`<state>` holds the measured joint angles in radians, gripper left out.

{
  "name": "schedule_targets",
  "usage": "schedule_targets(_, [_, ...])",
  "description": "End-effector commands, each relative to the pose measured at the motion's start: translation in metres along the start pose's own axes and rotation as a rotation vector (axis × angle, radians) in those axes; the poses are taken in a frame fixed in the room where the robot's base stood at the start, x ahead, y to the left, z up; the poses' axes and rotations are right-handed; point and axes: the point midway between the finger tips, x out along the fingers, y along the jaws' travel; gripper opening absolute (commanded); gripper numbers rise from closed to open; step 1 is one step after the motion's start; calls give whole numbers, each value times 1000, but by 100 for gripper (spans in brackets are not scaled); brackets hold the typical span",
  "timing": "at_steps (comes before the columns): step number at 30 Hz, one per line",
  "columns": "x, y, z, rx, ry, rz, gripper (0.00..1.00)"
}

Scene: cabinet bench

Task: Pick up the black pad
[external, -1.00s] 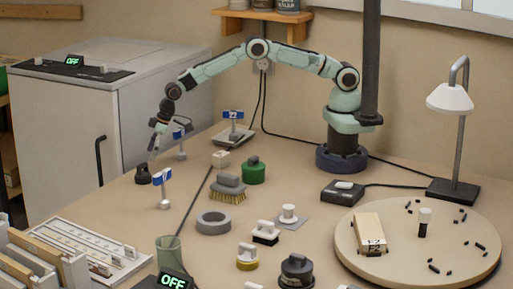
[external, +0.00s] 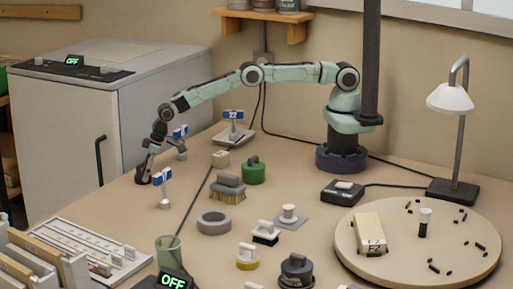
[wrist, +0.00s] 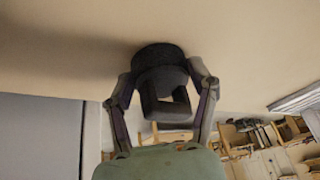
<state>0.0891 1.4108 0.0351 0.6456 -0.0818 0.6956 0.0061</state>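The black pad is a dark round disc with a squared loop handle. In the wrist view the pad (wrist: 158,56) is at upper middle, its handle toward me. My gripper (wrist: 160,76) is open, with one finger on each side of the pad and handle. Narrow gaps seem to show, and I cannot tell whether either finger touches. In the external view my gripper (external: 146,173) is low at the bench's left edge, over the black pad (external: 142,180), which is mostly hidden behind the fingers.
A small stand with a blue sign (external: 163,187) is just right of my gripper, and another blue-signed stand (external: 181,142) is behind it. A brush (external: 228,188) and green-lidded item (external: 253,171) stand farther right. The white cabinet (external: 75,135) is behind left.

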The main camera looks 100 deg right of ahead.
Motion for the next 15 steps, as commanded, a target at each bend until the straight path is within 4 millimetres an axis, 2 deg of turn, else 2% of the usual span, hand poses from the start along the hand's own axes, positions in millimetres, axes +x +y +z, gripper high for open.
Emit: schedule_targets(15, [-4,0,-1,1,-3,1,27])
